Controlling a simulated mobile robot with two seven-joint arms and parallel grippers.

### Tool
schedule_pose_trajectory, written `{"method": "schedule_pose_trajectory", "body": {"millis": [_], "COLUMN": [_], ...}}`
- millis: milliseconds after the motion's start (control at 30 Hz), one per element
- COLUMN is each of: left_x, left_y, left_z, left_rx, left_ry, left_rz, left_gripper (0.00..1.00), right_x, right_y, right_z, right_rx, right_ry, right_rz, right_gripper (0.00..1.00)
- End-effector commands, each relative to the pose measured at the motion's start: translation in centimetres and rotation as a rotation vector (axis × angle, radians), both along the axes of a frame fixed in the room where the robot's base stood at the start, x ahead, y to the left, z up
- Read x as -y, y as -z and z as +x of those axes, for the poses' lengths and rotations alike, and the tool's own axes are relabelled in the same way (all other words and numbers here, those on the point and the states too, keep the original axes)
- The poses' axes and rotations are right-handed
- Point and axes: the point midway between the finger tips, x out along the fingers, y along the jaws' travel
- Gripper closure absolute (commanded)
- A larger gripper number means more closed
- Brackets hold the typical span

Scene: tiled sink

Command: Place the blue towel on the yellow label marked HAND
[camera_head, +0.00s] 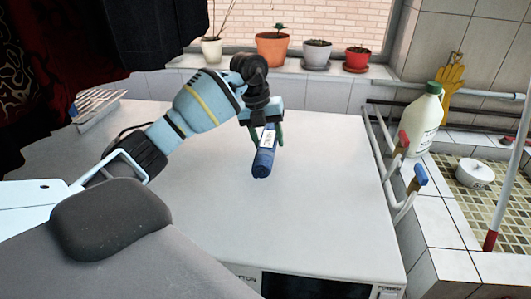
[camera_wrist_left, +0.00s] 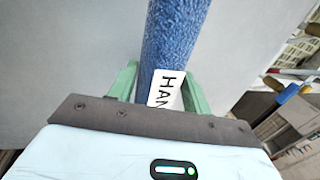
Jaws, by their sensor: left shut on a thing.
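The blue towel (camera_head: 262,163) is a rolled, fuzzy cylinder with a white label lettered in black. My left gripper (camera_head: 266,135) is shut on it, with one green finger on each side. The towel hangs over the white appliance top; I cannot tell if its lower end touches. In the left wrist view the towel (camera_wrist_left: 178,35) runs upward from between the fingers (camera_wrist_left: 158,88), and its label (camera_wrist_left: 166,87) reads "HAN", the rest hidden. No yellow label marked HAND can be made out. My right gripper is not in view.
The white appliance top (camera_head: 330,190) is mostly clear. Beyond are a white bottle (camera_head: 421,122), a yellow glove (camera_head: 453,85) and the tiled sink (camera_head: 455,190). Pots line the windowsill.

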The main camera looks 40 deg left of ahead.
Motion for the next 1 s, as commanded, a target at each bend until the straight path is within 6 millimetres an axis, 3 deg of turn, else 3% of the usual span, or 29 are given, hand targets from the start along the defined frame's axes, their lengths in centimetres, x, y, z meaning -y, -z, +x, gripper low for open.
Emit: {"method": "schedule_pose_trajectory", "body": {"millis": [333,600,1000], "left_x": [0.0,0.0,0.0], "left_y": [1.4,4.5,5.1], "left_z": [0.0,0.0,0.0], "left_rx": [0.000,0.000,0.001], "left_ry": [0.000,0.000,0.000], "left_rz": [-0.001,-0.001,0.000], "left_gripper": [0.75,0.75,0.75], "right_x": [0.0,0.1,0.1], "right_y": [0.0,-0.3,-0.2], "right_z": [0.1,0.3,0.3], "right_rx": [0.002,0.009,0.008], "right_ry": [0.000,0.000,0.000], "right_rz": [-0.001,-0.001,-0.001], "right_gripper": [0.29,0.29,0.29]}}
